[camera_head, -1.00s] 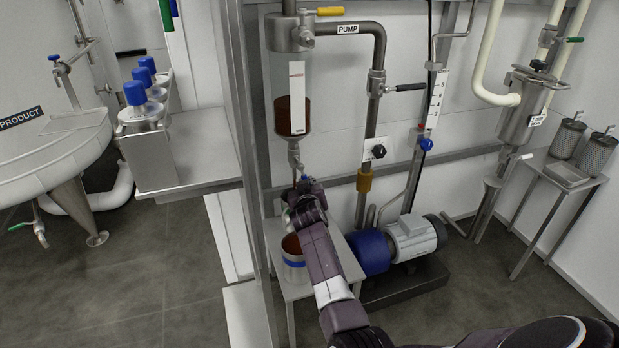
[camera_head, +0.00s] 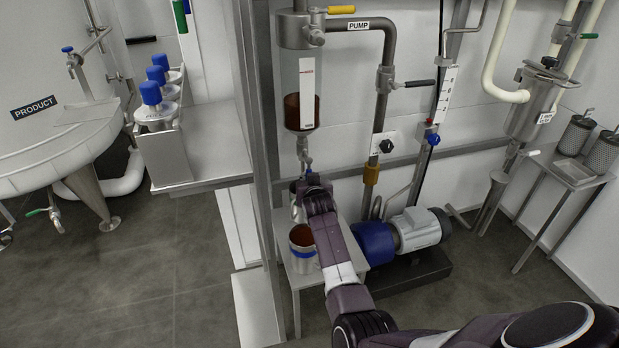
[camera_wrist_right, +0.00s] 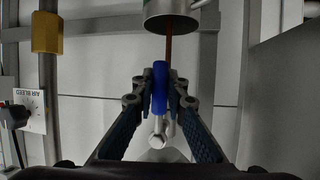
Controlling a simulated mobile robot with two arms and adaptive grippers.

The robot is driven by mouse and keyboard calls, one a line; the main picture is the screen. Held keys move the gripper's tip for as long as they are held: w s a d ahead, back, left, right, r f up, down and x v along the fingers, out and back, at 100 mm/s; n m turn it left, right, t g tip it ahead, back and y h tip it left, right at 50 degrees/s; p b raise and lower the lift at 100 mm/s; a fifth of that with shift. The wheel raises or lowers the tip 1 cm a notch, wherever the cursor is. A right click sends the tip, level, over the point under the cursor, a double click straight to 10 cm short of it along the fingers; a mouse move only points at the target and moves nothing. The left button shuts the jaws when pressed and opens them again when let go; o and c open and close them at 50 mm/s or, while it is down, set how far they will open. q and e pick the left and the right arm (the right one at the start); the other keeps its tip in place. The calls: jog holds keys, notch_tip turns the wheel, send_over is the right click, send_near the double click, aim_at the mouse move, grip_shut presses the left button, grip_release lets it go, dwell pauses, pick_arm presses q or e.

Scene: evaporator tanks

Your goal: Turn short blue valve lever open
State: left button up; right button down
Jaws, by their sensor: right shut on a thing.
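The short blue valve lever (camera_wrist_right: 160,76) stands between the fingers of my right gripper (camera_wrist_right: 160,92) in the wrist view. The fingers are shut on it from both sides. In the head view my right gripper (camera_head: 305,184) is at the valve under the clear column, and my own arm hides the lever there. The valve's metal stem (camera_head: 304,152) shows just above the gripper. In the wrist view, which appears upside down, a thin brown stream (camera_wrist_right: 168,45) runs between the lever area and a metal vessel (camera_wrist_right: 180,18). My left gripper is not in view.
The clear column (camera_head: 304,112) holds brown liquid at its bottom. A cup of brown liquid with a blue band (camera_head: 302,255) stands on the small table (camera_head: 277,232) below. A pump motor (camera_head: 415,230) sits to the right. A steel post (camera_head: 262,130) rises close on the left.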

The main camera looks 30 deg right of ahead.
jog(key=shift+a+f, duration=0.15)
jog(key=c, duration=2.1)
grip_release()
jog(key=shift+o, duration=1)
jog(key=shift+s, duration=0.1)
jog(key=v, duration=1.2)
